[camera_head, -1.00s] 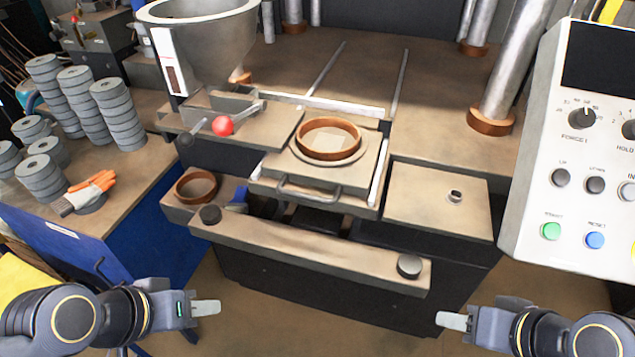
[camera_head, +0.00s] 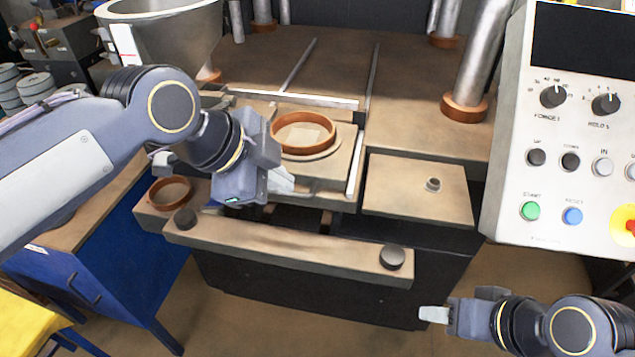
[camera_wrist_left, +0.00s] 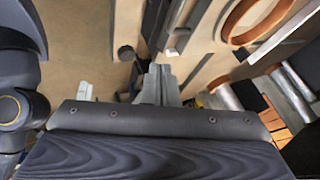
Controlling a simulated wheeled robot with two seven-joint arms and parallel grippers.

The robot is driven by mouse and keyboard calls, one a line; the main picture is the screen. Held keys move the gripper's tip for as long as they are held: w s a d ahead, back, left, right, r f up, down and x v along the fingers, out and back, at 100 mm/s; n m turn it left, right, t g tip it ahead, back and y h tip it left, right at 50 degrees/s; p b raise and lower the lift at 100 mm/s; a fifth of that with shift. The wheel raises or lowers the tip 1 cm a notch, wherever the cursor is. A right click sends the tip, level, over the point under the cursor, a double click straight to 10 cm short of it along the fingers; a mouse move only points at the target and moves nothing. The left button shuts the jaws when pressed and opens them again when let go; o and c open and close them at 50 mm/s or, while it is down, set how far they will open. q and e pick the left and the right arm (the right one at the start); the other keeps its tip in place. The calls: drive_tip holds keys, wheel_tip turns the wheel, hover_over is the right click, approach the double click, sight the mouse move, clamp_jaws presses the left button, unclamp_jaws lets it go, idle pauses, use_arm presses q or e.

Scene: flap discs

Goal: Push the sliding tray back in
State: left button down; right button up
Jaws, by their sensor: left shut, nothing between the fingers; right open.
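The sliding tray (camera_head: 327,176) is a tan plate that sticks out at the front of the press, with a copper-coloured ring (camera_head: 303,133) on its top. The ring also shows in the left wrist view (camera_wrist_left: 236,30). My left gripper (camera_head: 284,181) is shut and empty at the tray's front left.
A front bar (camera_head: 290,250) with two dark knobs (camera_head: 392,258) runs below the tray. A second ring (camera_head: 170,191) lies at its left. A control panel (camera_head: 570,150) stands at the right, and a funnel (camera_head: 165,30) at the back left. Floor is free in front.

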use_arm(q)
drive_tip(key=x, duration=0.3)
drive_tip(key=w+p+x, duration=0.1)
drive_tip(key=x, duration=0.3)
drive_tip(key=w+r+x, duration=0.1)
drive_tip(key=x, duration=0.3)
drive_tip(key=shift+w+d+r, duration=0.1)
drive_tip(key=shift+w+d, duration=0.05)
drive_tip(key=shift+w, duration=0.05)
drive_tip(key=shift+w+d+p, duration=0.1)
drive_tip(key=shift+w+p, duration=0.2)
drive_tip(key=shift+w, duration=0.2)
use_arm(e)
drive_tip(key=shift+r, duration=0.8)
